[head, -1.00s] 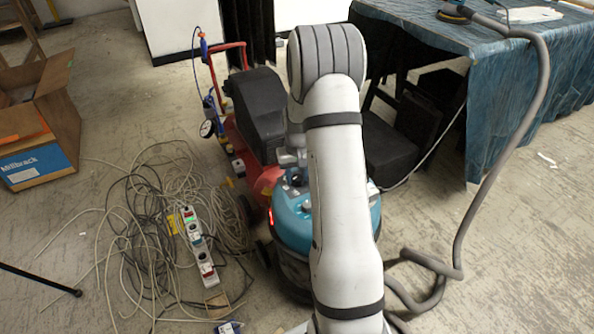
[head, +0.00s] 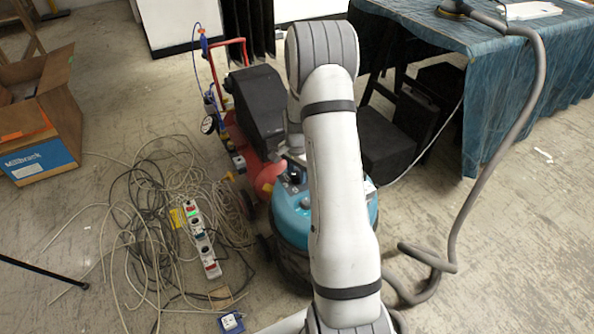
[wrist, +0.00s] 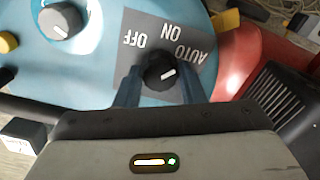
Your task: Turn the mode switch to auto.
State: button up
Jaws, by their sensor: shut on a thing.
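The mode switch is a black knob (wrist: 160,72) on a grey plate (wrist: 200,68) marked OFF, ON and AUTO, upside down in the wrist view. Its white mark points right and slightly up, toward the AUTO side. The plate is on a blue-teal vacuum (wrist: 92,75), which also stands in the middle of the head view (head: 291,222). My gripper (wrist: 160,88) has one finger on each side of the knob and is shut on it. In the head view my arm hides most of the switch area.
A second grey knob (wrist: 60,20) sits left on the vacuum. A red machine with a black motor housing (head: 256,105) stands close beside it. Tangled cables and a power strip (head: 202,240) lie left. A grey hose (head: 510,130) and draped table (head: 495,75) are right.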

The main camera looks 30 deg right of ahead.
aim_at(297, 175)
jog(key=shift+s+m+p, duration=0.1)
jog(key=shift+m+p, duration=0.25)
jog(key=shift+m, duration=1.45)
jog(key=o, duration=1)
jog(key=shift+r, duration=0.1)
notch_tip(297, 175, up, 8)
jog(key=shift+f+p, duration=0.2)
jog(key=shift+p, duration=0.8)
jog(key=shift+a, duration=0.1)
